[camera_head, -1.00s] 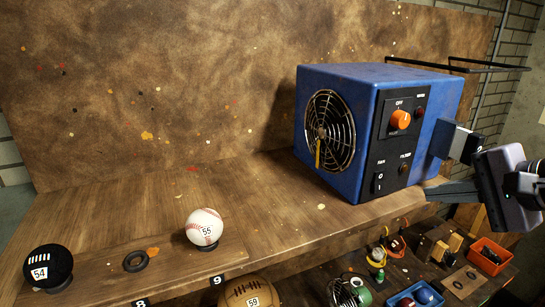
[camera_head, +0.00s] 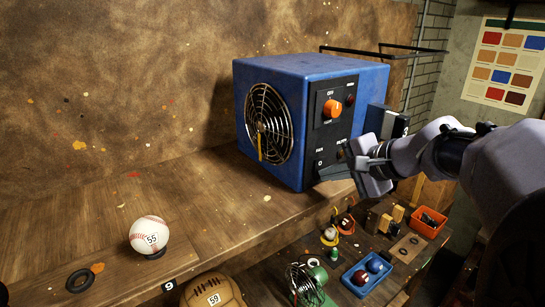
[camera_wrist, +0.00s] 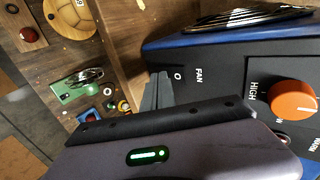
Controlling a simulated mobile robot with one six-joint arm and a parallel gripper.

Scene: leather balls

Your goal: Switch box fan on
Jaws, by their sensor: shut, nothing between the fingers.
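The blue box fan (camera_head: 290,78) stands on the wooden shelf. Its round grille (camera_head: 268,122) faces left, and its black control panel (camera_head: 325,135) has an orange knob (camera_head: 332,108) at the top. The FAN rocker switch (camera_head: 320,164) sits low on the panel, its lower part hidden by my fingers. In the wrist view, the switch's O mark (camera_wrist: 178,76) shows beside the FAN lettering, just beyond my fingers. My gripper (camera_head: 332,173) is shut and empty, its tips at the lower panel. I cannot tell whether they touch the switch.
A baseball (camera_head: 150,235) and a black ring (camera_head: 80,281) are on the shelf to the left. Below are a brown ball (camera_head: 213,291), a blue tray (camera_head: 350,282) with balls and an orange bin (camera_head: 429,222). The shelf left of the fan is mostly clear.

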